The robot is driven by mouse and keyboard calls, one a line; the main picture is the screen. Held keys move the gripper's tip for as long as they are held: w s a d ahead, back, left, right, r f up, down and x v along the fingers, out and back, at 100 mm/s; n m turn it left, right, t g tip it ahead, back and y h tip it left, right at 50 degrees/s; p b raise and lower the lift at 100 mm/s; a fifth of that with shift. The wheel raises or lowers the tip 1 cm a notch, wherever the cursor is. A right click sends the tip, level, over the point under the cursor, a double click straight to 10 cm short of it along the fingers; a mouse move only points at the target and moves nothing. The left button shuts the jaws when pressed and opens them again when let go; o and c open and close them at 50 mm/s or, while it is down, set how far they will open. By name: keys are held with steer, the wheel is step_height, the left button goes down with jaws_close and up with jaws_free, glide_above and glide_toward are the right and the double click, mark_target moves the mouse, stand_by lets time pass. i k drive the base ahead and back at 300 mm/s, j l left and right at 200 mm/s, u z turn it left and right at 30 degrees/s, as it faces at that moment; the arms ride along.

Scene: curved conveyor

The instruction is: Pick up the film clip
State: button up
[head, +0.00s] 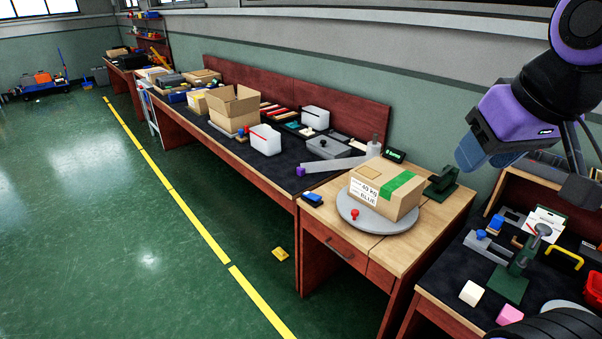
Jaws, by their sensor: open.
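I cannot tell for sure which item is the film clip. A small yellow piece (280,254) lies alone on the green floor, just right of the yellow line and in front of the benches; it is too small to make out in detail. My gripper (486,155) is at the upper right, on the purple and black arm. It is open, with nothing seen in it. It is high above the benches and far from the yellow piece.
A wooden bench (440,215) carries a taped carton (385,195) on a round grey plate (375,222). A long dark bench (285,180) holds an open carton (233,108) and white containers. A cluttered bench (450,290) is at lower right.

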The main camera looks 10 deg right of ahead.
mark_target(300, 171)
steer(key=i+j+z, duration=0.1)
steer(key=i+j, duration=0.7)
steer(key=i+j+z, duration=0.15)
steer(key=i+j, duration=0.7)
steer(key=i+j+z, duration=0.1)
steer(key=i+j, duration=0.8)
steer(key=j, duration=0.1)
